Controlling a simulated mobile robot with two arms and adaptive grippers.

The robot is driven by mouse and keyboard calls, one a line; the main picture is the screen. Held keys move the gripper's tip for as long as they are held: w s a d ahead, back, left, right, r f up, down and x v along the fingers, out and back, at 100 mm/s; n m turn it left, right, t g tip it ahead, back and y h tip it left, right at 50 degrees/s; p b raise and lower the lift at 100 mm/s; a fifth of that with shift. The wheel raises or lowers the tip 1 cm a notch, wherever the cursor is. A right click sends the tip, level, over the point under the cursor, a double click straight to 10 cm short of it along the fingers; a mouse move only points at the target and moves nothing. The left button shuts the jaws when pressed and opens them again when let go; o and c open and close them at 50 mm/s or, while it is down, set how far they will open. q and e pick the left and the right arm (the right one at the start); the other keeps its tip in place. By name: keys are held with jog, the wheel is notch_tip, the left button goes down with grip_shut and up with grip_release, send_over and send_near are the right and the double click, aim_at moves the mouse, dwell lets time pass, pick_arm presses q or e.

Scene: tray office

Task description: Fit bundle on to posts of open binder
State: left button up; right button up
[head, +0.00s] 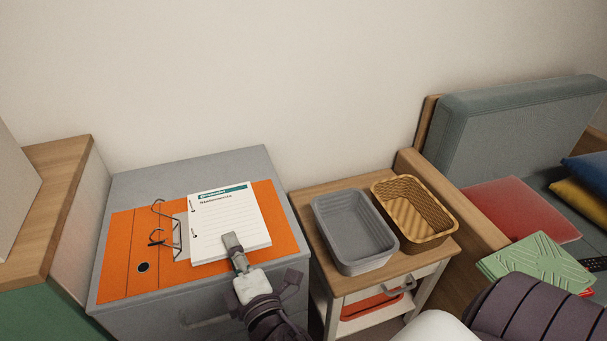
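An open orange binder (118,265) lies flat on top of the grey cabinet. Its metal posts (165,237) stand up near the middle, with curved arches to their left. A white bundle of sheets (235,218) with a green header band is over the binder's right cover, its punched left edge just right of the posts and apart from them. My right gripper (234,246) is at the bundle's front edge, with one finger on the top sheet. The other finger is hidden beneath, and it appears shut on the bundle. My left gripper is not in view.
A small wooden side table (310,215) to the right holds a grey basket (352,265) and a tan wicker basket (435,238). A wooden-topped cabinet (62,160) stands at left. A sofa (520,125) with cushions is at far right. A wall rises behind.

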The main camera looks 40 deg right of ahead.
notch_tip(320, 180, up, 7)
jog(key=p, duration=0.7)
jog(key=shift+f, duration=0.1)
jog(key=s+d+r+y+p, duration=0.1)
jog(key=s+d+r+p, duration=0.1)
jog(key=s+r+p, duration=0.2)
jog(key=s+d+r+n+y+p, duration=0.1)
jog(key=s+d+r+p, duration=0.2)
jog(key=r+p, duration=0.3)
jog(key=shift+s+d+r+p, duration=0.35)
jog(key=shift+s+p, duration=0.15)
jog(key=shift+p, duration=0.55)
